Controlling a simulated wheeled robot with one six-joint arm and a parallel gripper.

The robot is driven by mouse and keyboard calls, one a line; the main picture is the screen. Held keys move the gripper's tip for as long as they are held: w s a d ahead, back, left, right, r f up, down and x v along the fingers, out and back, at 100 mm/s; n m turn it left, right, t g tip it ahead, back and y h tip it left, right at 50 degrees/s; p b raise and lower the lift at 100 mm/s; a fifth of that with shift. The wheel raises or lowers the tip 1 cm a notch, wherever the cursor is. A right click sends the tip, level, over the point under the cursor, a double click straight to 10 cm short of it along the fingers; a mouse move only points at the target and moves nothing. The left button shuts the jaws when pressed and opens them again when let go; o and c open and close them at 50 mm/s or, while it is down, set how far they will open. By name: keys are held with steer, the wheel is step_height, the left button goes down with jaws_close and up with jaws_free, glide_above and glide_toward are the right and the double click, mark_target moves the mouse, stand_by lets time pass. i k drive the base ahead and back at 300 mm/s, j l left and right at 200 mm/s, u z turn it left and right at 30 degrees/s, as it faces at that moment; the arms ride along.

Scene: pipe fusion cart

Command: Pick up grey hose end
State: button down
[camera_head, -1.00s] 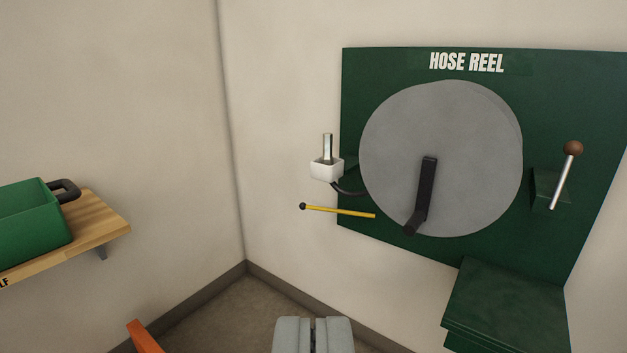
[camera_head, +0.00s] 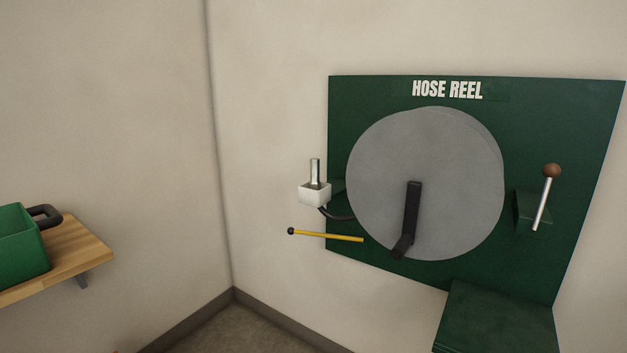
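The hose end (camera_head: 314,192) is a pale block with a grey metal tube standing up from it. It sits at the left edge of the green hose reel board, and a short dark hose (camera_head: 337,216) runs from it toward the reel. The large grey reel disc (camera_head: 450,170) with a black crank (camera_head: 412,215) is on the board (camera_head: 560,120) labelled HOSE REEL. My gripper is out of the picture now. Nothing is seen touching the hose end.
A yellow rod (camera_head: 330,236) with a dark tip sticks out left below the hose end. A lever with a brown knob (camera_head: 551,171) is right of the reel. A green step-like block (camera_head: 500,318) is below. A wooden shelf (camera_head: 85,248) holds a green bin (camera_head: 18,243) at left.

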mark_target(315, 183)
steer(key=i+j, duration=0.3)
steer(key=i, duration=0.25)
steer(key=i+j, duration=0.25)
steer(key=i, duration=0.25)
steer(key=i+j+z, duration=0.1)
steer(key=i+j, duration=0.2)
steer(key=i, duration=0.25)
